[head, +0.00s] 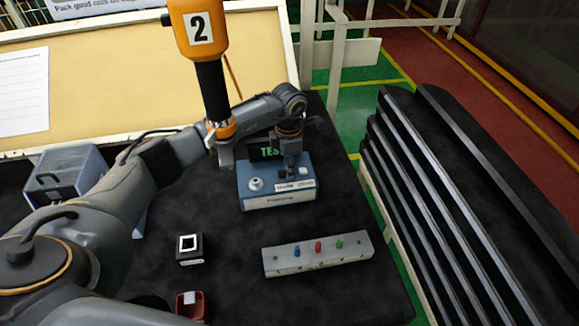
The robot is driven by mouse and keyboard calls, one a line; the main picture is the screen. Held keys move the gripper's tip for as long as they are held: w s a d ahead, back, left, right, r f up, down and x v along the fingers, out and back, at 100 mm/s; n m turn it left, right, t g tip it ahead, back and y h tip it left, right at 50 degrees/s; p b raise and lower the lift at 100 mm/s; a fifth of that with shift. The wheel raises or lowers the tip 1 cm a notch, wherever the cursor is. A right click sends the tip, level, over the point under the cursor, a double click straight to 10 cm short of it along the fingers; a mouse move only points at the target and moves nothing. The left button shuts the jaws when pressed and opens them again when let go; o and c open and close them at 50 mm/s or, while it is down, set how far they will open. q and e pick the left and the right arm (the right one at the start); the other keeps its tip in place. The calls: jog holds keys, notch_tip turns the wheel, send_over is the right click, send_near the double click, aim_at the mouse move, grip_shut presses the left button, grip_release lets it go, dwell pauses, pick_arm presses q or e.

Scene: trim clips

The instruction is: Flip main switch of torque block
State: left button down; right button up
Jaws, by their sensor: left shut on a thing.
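My right gripper is not in view.
A grey strip (318,254) with blue, red and green pegs, a small black box (190,255) and a red bin (190,305) sit in front. Black trim (440,200) lies stacked at right.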

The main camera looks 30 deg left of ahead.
pick_arm(q)
jog(key=b, duration=0.1)
jog(key=t+h+b, duration=0.1)
jog(key=b, duration=0.1)
jog(key=a+h+b, duration=0.1)
jog(key=shift+s+f+t+b, duration=0.25)
jog(key=shift+s+t+b, duration=0.05)
jog(key=shift+t, duration=0.1)
jog(key=shift+r+h+b, duration=0.3)
jog(key=shift+h+b, duration=0.1)
jog(key=shift+b, duration=0.05)
jog(key=shift+d+r, duration=0.1)
jog(key=shift+r, duration=0.05)
jog(key=c, duration=1.2)
grip_release()
jog(key=v, duration=1.2)
jog(key=shift+s, duration=0.25)
